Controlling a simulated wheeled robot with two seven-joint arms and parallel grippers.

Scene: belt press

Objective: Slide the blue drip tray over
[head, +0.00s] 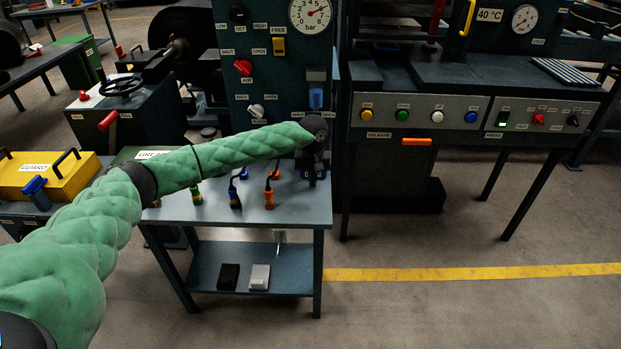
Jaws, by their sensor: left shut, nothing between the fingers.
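My left arm, in a green quilted sleeve, reaches from the lower left to the panel's lower right corner. My left gripper (317,150) is at its dark end, over the right back corner of the small table (300,209); it is shut with nothing in it. A small blue part (312,173) shows just below the gripper. I cannot tell whether it is the drip tray, as the gripper and wrist cover most of that spot. My right gripper is not in view.
Several coloured plug-like tools (236,199) stand on the small table. A black and a white block (260,277) lie on its lower shelf. The press bench (460,112) with its buttons is on the right; a yellow guard box (45,176) is on the left. Open floor lies in front.

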